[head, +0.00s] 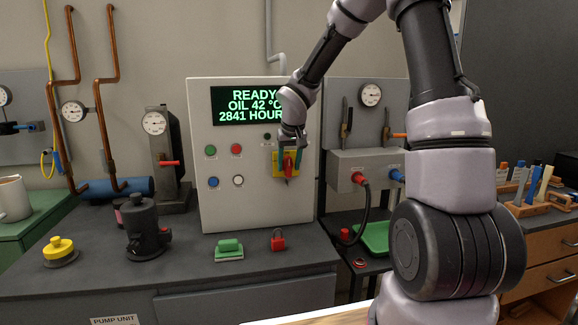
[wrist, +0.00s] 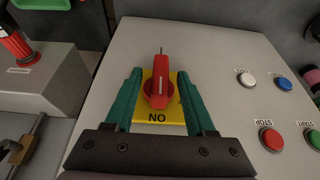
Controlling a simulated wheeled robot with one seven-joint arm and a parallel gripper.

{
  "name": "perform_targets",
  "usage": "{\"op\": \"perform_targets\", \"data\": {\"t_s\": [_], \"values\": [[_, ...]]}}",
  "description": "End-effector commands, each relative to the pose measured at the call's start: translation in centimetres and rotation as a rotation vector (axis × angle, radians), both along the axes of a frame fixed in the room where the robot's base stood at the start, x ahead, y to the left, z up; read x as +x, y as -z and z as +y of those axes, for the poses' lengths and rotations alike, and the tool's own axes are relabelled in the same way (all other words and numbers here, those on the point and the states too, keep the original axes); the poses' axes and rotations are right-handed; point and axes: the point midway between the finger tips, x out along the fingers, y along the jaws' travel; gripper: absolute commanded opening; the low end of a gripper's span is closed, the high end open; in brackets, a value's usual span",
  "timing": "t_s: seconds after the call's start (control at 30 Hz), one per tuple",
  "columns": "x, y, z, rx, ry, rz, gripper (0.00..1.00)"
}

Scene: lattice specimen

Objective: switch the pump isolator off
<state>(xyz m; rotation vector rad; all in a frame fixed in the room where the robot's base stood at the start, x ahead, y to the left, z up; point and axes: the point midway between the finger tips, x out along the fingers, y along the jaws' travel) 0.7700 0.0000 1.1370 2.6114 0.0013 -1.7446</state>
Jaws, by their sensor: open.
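The pump isolator is a red rotary knob (head: 288,165) on a yellow plate (head: 279,172), on the sloping face of the grey control panel. In the wrist view the red knob (wrist: 159,92) stands between my fingers, its handle in line with the picture's vertical and a pale line along it. The yellow plate (wrist: 157,116) shows the word ON upside down at the edge nearest my gripper. My gripper (wrist: 158,76) is open, one green finger on each side of the knob with gaps visible. In the head view my gripper (head: 289,158) partly covers the knob and plate.
The grey panel (head: 218,180) has a lit display (head: 247,105) reading READY and OIL 42 °C. Green, red, blue and white buttons sit left of the isolator. A red padlock (head: 278,241) and a green block (head: 229,250) lie on the bench below.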

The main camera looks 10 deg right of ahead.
Motion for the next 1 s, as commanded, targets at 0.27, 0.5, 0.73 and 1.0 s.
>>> {"op": "perform_targets", "data": {"t_s": [0.27, 0.5, 0.73, 1.0], "values": [[0.23, 0.58, 0.0, 0.0, 0.001, 0.0, 0.55], [0.22, 0.56, -0.01, 0.0, 0.001, 0.0, 0.01], [0.21, 0.55, 0.02, -0.003, 0.0, 0.0, 0.0], [0.19, 0.56, 0.25, -0.067, -0.004, 0.0, 0.0]]}}
